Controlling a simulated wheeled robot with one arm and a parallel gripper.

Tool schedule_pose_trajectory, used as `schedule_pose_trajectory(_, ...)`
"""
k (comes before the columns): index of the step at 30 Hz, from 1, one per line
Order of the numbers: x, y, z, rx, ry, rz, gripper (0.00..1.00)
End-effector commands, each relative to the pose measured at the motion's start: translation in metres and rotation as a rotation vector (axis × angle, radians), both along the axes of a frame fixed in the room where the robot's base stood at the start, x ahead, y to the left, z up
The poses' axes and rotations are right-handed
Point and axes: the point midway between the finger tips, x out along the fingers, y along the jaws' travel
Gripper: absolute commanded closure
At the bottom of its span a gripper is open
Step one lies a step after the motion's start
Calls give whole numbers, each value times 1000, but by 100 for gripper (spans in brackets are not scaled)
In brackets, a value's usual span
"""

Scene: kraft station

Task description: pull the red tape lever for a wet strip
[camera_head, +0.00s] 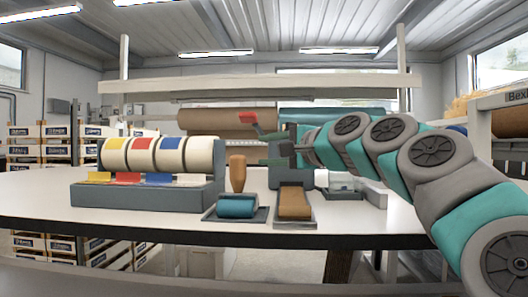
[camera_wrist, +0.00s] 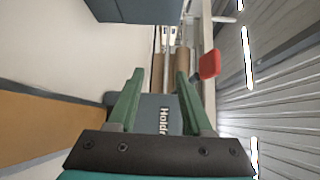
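A red lever knob (camera_head: 248,118) stands tilted on a dark arm above the grey tape machine (camera_head: 281,176). The red knob also shows in the wrist view (camera_wrist: 209,64), to the right of the fingers and outside the gap between them. My gripper (camera_head: 262,151) reaches in from the right, a little below the knob in the head view. Its two green fingers are apart and empty in the wrist view (camera_wrist: 158,82). A grey-blue body with white lettering (camera_wrist: 150,112) shows behind them. My gripper and wrist hide part of the machine.
A grey stand with cream rolls (camera_head: 150,193) and yellow, red and blue tabs is at left. A wooden-handled tool (camera_head: 237,173), a teal roller in a tray (camera_head: 237,206) and a brown strip block (camera_head: 295,203) stand near the table's front. The white table (camera_head: 130,216) is clear at front left.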

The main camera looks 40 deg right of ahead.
Motion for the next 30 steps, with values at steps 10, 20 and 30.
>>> schedule_pose_trajectory(10, -22, 1, -1, 0, -2, -2, 50)
schedule_pose_trajectory(20, -42, 3, -3, -1, 2, -1, 50)
schedule_pose_trajectory(30, -64, 5, -3, -1, -2, -2, 50)
